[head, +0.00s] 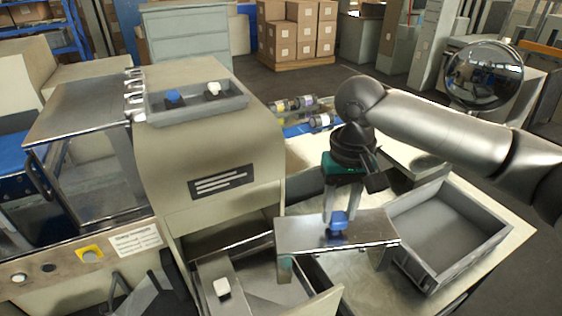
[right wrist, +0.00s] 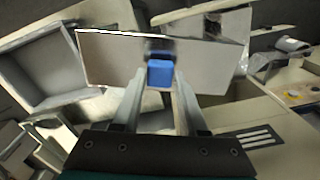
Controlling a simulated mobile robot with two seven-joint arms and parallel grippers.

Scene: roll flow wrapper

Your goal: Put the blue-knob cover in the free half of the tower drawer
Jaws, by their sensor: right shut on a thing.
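The blue-knob cover (head: 300,232) is a shiny metal plate with bent-down ends and a blue knob (head: 338,219) on top. My right gripper (head: 338,212) is shut on the blue knob and holds the cover above the right front edge of the open tower drawer (head: 325,302). In the right wrist view the blue knob (right wrist: 160,73) sits between my fingers, with the plate (right wrist: 110,58) beyond. The drawer's left half holds a cover with a white knob (head: 222,288). Its right half shows bare floor, partly hidden by the held cover. My left gripper is not in view.
A grey empty tray (head: 450,235) stands on the table to the right of the cover. A grey tray (head: 198,103) with a blue and a white knob sits on top of the tower. Rolls (head: 300,103) lie behind the tower.

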